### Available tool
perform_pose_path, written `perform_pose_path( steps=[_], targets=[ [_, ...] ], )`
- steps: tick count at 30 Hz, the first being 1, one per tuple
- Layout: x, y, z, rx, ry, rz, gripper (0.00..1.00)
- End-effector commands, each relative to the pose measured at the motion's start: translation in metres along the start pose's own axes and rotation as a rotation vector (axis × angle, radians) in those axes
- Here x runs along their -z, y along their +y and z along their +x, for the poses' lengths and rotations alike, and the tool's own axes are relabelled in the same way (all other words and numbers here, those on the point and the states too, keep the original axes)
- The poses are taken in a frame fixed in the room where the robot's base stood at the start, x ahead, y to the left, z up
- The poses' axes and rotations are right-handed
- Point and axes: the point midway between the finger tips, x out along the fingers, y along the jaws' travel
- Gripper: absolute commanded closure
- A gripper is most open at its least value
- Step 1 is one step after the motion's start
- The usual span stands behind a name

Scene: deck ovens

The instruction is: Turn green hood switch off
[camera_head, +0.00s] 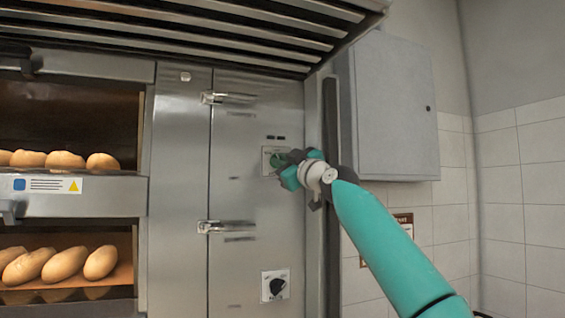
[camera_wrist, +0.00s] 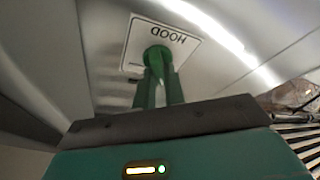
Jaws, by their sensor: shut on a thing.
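The green hood switch (camera_wrist: 157,57) is a round green knob on a white plate lettered HOOD (camera_wrist: 187,47), upside down in the wrist view. My gripper (camera_wrist: 160,88) has its two green fingers close together, shut on the knob. In the head view my gripper (camera_head: 282,172) is at the steel panel, over the hood switch plate (camera_head: 267,158), and hides most of the knob. The knob's exact angle is hard to tell.
A black knob (camera_head: 277,287) on a white plate sits lower on the same panel. Two metal handles (camera_head: 228,98) (camera_head: 226,227) stick out left of the switch. A slatted hood (camera_head: 200,30) hangs above. A grey wall box (camera_head: 392,105) is to the right, and ovens with bread are left.

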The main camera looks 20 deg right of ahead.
Motion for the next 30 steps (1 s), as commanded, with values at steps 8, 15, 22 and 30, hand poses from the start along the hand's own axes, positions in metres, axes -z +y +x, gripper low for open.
perform_pose_path(
  steps=[8,15,22,30],
  targets=[
    [0.0028,0.0031,-0.0008,0.045,0.005,-0.130,1.00],
    [0.0029,0.0032,-0.0009,0.063,0.004,-0.174,1.00],
    [0.0030,0.0032,-0.0010,0.065,0.004,-0.179,1.00],
    [0.0027,0.0024,-0.0008,0.066,0.003,-0.178,0.67]
  ],
)
